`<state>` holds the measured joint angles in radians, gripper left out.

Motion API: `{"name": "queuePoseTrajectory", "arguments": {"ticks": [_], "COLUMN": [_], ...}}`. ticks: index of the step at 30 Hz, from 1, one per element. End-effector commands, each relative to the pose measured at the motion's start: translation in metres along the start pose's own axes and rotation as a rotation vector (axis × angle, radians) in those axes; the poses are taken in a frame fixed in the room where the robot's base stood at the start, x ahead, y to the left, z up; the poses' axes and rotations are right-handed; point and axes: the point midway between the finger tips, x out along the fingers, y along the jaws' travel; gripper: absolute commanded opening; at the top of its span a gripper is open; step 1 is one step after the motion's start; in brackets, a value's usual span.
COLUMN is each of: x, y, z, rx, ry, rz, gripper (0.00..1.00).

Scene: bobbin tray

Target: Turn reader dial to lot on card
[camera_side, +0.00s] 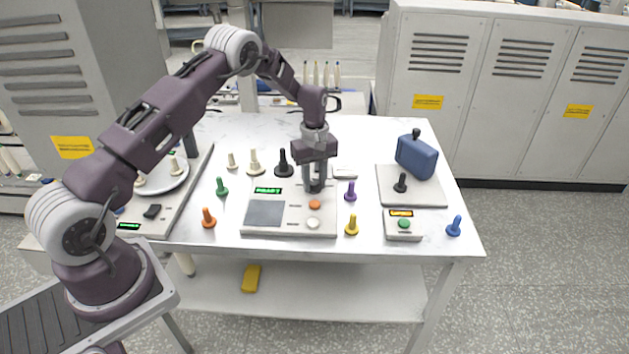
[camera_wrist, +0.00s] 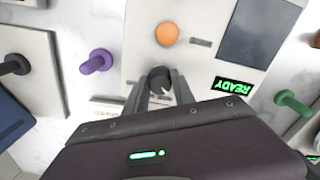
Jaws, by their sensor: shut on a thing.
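The reader (camera_side: 296,212) is a pale panel on the table with a grey screen, a green READY display (camera_side: 268,190), an orange button (camera_side: 314,204) and a white button (camera_side: 313,223). In the wrist view its black dial (camera_wrist: 158,77) sits between my fingertips. My gripper (camera_side: 314,188) points down over the reader's back right part and is shut on the dial. The dial's setting cannot be read. A small pale card (camera_side: 345,172) lies behind the reader to the right; its print shows in the wrist view (camera_wrist: 106,104) but is not legible.
A purple peg (camera_side: 350,191) stands close to the reader's right edge, and a yellow peg (camera_side: 351,225) at its front right. Black (camera_side: 283,165) and cream pegs stand behind. A blue block (camera_side: 416,157) sits on a grey plate (camera_side: 425,196) at right.

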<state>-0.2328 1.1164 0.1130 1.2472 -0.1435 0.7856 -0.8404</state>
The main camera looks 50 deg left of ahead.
Motion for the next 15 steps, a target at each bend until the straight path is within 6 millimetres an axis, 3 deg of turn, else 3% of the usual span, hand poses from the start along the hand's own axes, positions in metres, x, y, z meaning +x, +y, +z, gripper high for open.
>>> {"name": "queuePoseTrajectory", "arguments": {"ticks": [15], "x": [-0.0007], "y": [-0.0008], "z": [-0.0004], "rx": [0.478], "ry": [0.000], "rz": [0.001], "gripper": [0.00]}}
